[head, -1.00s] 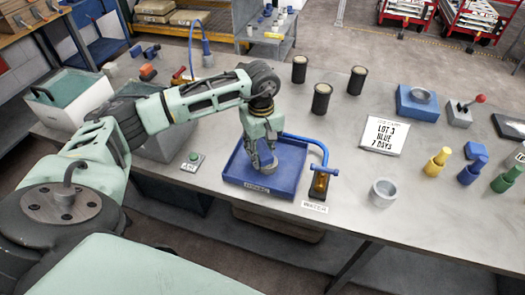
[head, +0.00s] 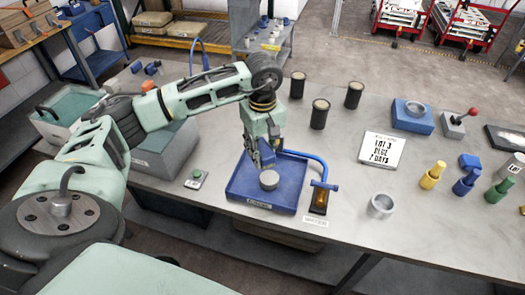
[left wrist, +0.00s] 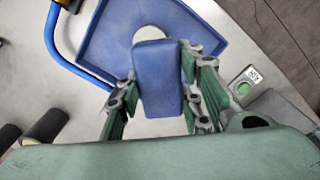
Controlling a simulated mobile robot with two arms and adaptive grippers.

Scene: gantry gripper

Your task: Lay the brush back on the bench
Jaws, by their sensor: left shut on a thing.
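My left gripper (head: 264,160) is over the back part of a blue tray (head: 238,188) on the bench (head: 340,165). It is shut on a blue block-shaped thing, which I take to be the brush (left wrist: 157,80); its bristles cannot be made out. In the left wrist view the brush lies between the two green fingers (left wrist: 157,100). A grey round cup (head: 269,180) stands in the tray, just in front of the fingers. The brush partly hides it in the left wrist view (left wrist: 149,33). My right gripper is not in view.
An amber dispenser (head: 319,199) with a blue hose stands right of the tray, and a green button (head: 197,175) is to its left.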

